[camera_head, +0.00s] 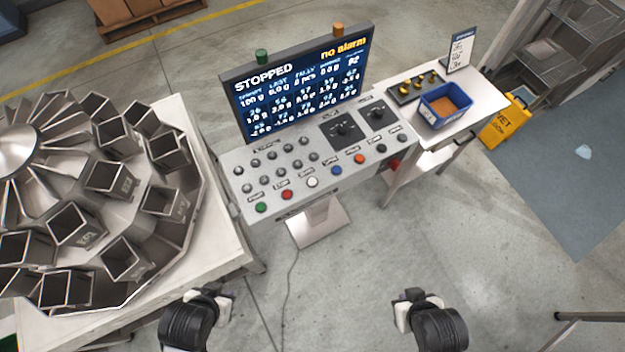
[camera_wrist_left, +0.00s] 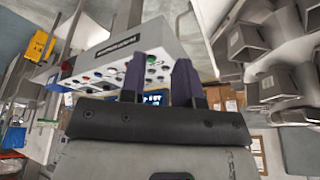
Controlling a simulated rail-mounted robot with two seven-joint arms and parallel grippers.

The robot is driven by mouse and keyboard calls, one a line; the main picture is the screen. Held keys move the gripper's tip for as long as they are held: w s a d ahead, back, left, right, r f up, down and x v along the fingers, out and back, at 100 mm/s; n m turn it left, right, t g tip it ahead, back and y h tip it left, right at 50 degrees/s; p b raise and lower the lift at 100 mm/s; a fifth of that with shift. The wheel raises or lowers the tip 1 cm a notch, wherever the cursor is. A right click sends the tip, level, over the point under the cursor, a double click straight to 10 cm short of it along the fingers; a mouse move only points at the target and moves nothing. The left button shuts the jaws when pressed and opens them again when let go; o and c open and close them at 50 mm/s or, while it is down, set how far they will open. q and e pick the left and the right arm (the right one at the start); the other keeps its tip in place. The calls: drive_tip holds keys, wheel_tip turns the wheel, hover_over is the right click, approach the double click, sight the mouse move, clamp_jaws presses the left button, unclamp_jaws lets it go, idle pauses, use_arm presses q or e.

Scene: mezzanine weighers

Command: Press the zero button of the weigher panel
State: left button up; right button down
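The weigher panel (camera_head: 300,205) is a grey sloped console below a dark screen (camera_head: 300,85) reading "STOPPED" and "no alarm". Its front row has green (camera_head: 261,208), red (camera_head: 287,195), white (camera_head: 312,182), blue (camera_head: 337,170), orange (camera_head: 359,159) and black (camera_head: 381,148) buttons. Their labels are too small to read, so I cannot tell which is zero. My left gripper (camera_head: 208,294) is in front of the panel, apart from it. In the left wrist view its two dark fingers (camera_wrist_left: 160,80) are spread and empty, with the panel beyond. My right gripper (camera_head: 408,297) is also apart from the panel; its fingers are unclear.
A multihead weigher (camera_head: 100,200) with metal buckets fills the left. A side table (camera_head: 475,110) at right holds a blue bin (camera_head: 445,105) and a sign. The floor before the panel is clear except for a cable.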

use_arm(q)
drive_tip(key=shift+d, duration=0.1)
clamp_jaws()
drive_tip(key=shift+a, duration=0.2)
drive_tip(key=shift+d, duration=0.2)
idle(0.7)
drive_tip(key=shift+a, duration=0.1)
